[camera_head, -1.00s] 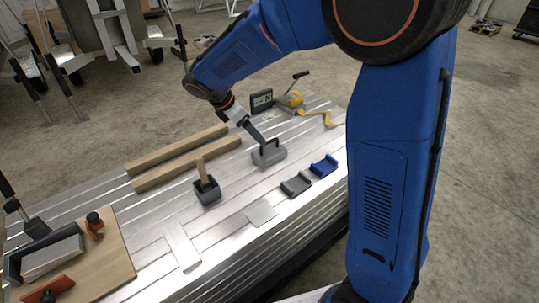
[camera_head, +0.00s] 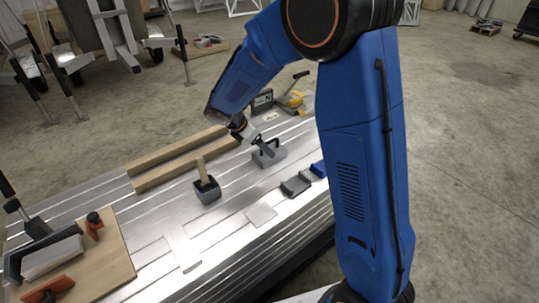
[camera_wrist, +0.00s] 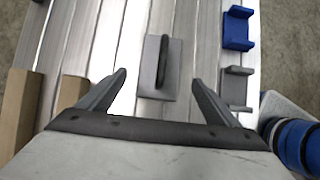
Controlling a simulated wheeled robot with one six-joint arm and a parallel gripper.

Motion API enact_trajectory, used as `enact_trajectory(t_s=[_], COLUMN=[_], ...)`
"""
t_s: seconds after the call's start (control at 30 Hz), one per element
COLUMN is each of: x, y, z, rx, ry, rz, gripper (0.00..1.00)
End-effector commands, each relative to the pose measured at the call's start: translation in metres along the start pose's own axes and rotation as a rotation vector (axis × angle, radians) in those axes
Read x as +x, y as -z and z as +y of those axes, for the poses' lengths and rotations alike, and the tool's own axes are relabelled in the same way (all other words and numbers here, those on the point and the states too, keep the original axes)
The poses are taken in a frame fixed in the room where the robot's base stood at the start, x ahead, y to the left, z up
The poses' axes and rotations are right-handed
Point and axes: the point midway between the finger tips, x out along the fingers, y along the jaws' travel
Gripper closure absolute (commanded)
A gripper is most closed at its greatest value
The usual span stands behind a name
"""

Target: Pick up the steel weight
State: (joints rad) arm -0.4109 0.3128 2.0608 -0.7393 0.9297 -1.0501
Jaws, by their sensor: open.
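The steel weight, a grey block with a dark upright handle, stands on the slatted aluminium bed. My gripper (camera_wrist: 160,78) is open, with one finger to each side of the weight in the wrist view. In the head view my gripper (camera_head: 259,142) is at the handle's upper left. Nothing is seen held. The exact gap to the handle cannot be told.
A grey bracket (camera_head: 296,185) and a blue bracket (camera_wrist: 237,28) lie right of the weight. Wooden bars (camera_head: 185,165) lie to the left. A dark box (camera_head: 207,191) with a wooden handle stands nearer. A scale display (camera_head: 263,99) and a yellow-grey winch (camera_head: 291,101) stand behind.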

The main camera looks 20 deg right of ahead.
Motion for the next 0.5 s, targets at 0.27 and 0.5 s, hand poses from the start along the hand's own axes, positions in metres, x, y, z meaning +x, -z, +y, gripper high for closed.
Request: enact_trajectory(t_s=[0.27, 0.5], x=[0.013, 0.044], y=[-0.002, -0.006], z=[0.000, 0.000], rx=[0.001, 0.000], ry=[0.000, 0.002], rz=[0.000, 0.000], gripper=[0.16, 0.16])
